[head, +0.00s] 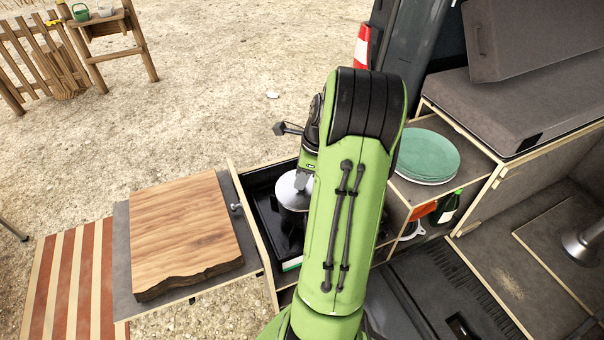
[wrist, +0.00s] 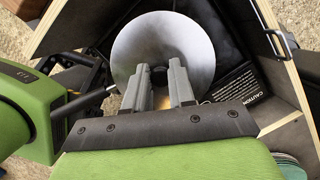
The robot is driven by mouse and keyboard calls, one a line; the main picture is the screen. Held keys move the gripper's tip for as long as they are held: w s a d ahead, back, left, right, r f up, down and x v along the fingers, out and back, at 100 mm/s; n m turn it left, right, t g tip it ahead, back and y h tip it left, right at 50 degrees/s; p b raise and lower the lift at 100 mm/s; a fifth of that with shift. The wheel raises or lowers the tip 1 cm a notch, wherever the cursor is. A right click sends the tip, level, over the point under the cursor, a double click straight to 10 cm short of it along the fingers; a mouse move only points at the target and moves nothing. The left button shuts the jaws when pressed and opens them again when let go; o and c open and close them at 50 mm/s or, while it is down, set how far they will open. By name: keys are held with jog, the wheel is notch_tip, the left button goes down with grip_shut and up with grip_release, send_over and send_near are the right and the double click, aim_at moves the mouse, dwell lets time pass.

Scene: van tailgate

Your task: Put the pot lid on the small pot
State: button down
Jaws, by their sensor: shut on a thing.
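The pot lid (wrist: 163,38) is a round, shiny silver disc that fills the upper middle of the wrist view. It also shows in the head view (head: 287,191), beside my arm over the black drawer. My gripper (wrist: 160,78) is shut at the middle of the lid, where its knob is hidden between the fingers. In the head view my gripper (head: 302,181) points down at the lid. The small pot is mostly hidden under the lid and behind my arm. I cannot tell whether the lid touches its rim.
The dark drawer (head: 262,192) has raised wooden walls close around the lid. A wooden cutting board (head: 185,230) lies on a pull-out shelf at left. Green plates (head: 428,156) are stacked on a shelf at right, above a green bottle (head: 447,208). Open gravel lies beyond.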

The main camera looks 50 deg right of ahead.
jog(key=shift+f, duration=0.15)
dwell(0.6)
jog(key=shift+c, duration=2)
grip_release()
jog(key=shift+p, duration=0.3)
notch_tip(320, 180, up, 7)
jog(key=p, duration=0.7)
